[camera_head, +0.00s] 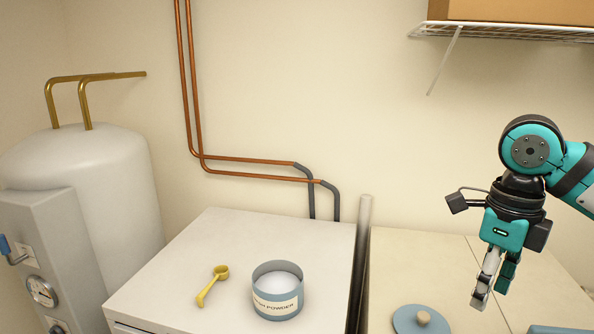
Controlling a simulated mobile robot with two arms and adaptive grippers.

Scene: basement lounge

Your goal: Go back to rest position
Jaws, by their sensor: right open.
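My right gripper (490,299) hangs from the arm at the right of the head view, fingers pointing down. It is open and nothing shows between its fingers. It is above the right-hand surface, up and to the right of a round blue lid (407,325) with a pale knob. A blue tub of white powder (277,302), labelled "POWDER", stands open on the white appliance top. A yellow scoop (212,285) lies to the left of the tub, apart from it. My left gripper is not in view.
A white tank (90,185) with brass pipes and a gauge panel stands at the left. Copper pipes (240,160) run down the wall behind the white appliance (230,230). A wire shelf (500,32) with a box (520,10) is at the upper right. A gap separates the two surfaces.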

